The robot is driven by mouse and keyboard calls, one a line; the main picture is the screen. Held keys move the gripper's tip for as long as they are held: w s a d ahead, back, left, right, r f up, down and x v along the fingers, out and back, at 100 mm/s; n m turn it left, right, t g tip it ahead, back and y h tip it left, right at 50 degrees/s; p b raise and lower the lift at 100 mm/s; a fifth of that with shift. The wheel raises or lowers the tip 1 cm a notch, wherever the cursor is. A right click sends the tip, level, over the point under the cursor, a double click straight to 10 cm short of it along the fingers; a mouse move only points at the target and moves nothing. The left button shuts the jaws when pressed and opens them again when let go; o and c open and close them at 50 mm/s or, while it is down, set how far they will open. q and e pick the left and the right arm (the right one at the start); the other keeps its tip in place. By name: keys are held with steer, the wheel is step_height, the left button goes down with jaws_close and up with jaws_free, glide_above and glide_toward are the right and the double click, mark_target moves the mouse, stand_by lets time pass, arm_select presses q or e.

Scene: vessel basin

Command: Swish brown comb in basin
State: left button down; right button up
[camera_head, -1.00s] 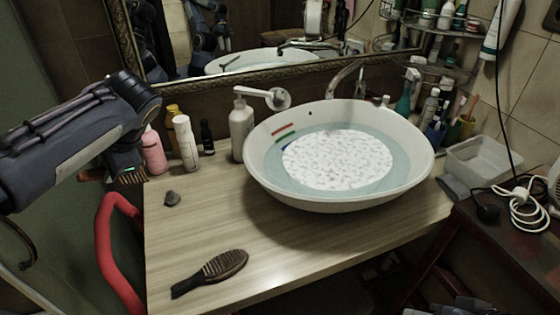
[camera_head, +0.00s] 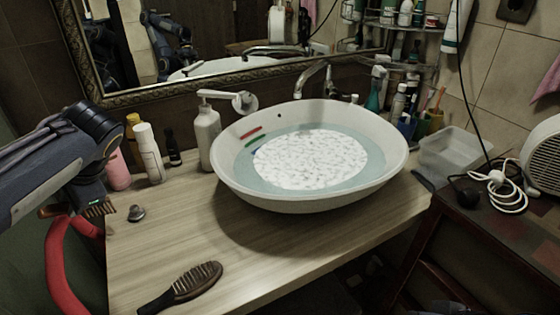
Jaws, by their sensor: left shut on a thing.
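My left gripper (camera_head: 92,203) is at the left, off the counter's left edge. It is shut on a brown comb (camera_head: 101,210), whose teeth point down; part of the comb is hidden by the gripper. The white oval basin (camera_head: 312,202) stands on the counter at the centre, well to the right of the comb. It holds pale blue water (camera_head: 378,160) with a round patch of white foam (camera_head: 311,160). Short red and green stripes and a bit of blue show at the basin's inner left side. My right gripper is not in view.
A dark hairbrush (camera_head: 195,283) lies on the wooden counter (camera_head: 240,240). A small grey object (camera_head: 136,213) lies near its left edge. A pump bottle (camera_head: 205,137) and several bottles stand behind. A faucet (camera_head: 311,78) rises behind the basin; a clear tub (camera_head: 456,150) is right.

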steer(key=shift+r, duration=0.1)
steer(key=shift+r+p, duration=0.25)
steer(key=shift+p, duration=0.1)
stand_by(0.5)
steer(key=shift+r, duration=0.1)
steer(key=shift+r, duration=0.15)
stand_by(0.5)
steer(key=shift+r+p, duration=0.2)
steer(key=shift+p, duration=0.25)
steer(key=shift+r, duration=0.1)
stand_by(0.4)
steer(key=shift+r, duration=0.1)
